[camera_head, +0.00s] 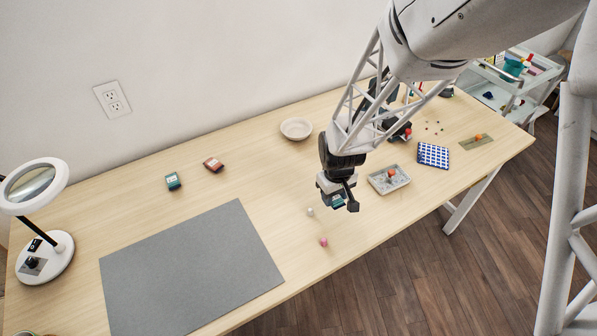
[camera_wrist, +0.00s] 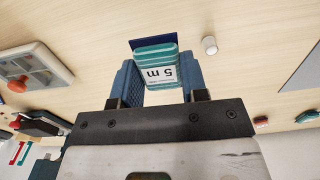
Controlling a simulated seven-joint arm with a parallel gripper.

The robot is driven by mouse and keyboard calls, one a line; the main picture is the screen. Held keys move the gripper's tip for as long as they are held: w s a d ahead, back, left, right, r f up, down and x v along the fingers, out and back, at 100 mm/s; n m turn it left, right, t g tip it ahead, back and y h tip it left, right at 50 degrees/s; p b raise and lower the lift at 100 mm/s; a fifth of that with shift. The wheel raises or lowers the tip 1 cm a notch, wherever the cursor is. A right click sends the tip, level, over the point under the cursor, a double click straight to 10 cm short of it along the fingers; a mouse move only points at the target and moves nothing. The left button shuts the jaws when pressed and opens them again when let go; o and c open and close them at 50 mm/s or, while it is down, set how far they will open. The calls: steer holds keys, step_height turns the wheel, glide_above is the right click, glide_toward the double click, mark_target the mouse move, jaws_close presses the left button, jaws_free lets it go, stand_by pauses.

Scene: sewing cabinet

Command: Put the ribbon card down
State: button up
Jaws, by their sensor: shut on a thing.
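My gripper (camera_head: 337,196) is above the wooden table, right of the grey mat. Its fingers also show in the wrist view (camera_wrist: 150,85), shut on a teal ribbon card (camera_wrist: 157,72) with a white label reading "5 m". A dark blue edge shows behind the card; I cannot tell whether it belongs to it. Another teal card-like piece (camera_head: 173,181) and a dark red one (camera_head: 213,165) lie on the table at the back left.
The grey mat (camera_head: 190,270) is bare. A white piece (camera_head: 310,212) and a pink one (camera_head: 323,242) stand near the gripper. A grey tray (camera_head: 402,182) with an orange thing, a checked blue cloth (camera_head: 433,155) and a bowl (camera_head: 296,129) are around. A magnifier lamp (camera_head: 47,258) stands far left.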

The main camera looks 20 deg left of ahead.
steer(key=w+a, duration=0.1)
steer(key=a, duration=0.2)
steer(key=w+a, duration=0.1)
steer(key=a, duration=0.2)
steer(key=w+a, duration=0.1)
steer(key=a, duration=0.3)
steer(key=shift+w, duration=0.15)
steer(key=shift+n, duration=0.3)
steer(key=a, duration=0.3)
steer(key=w+a, duration=0.1)
steer(key=a, duration=0.7)
steer(key=shift+w+a+r, duration=0.1)
steer(key=shift+w+a, duration=0.1)
steer(key=shift+a, duration=0.05)
steer(key=shift+w, duration=0.1)
glide_above(252, 152)
steer(key=shift+s+d+f, duration=0.2)
steer(key=shift+s+f, duration=0.05)
steer(key=shift+f, duration=0.4)
steer(key=shift+w+a+f, duration=0.1)
steer(key=shift+w+a, duration=0.15)
steer(key=shift+w, duration=0.05)
steer(key=shift+f, duration=1.75)
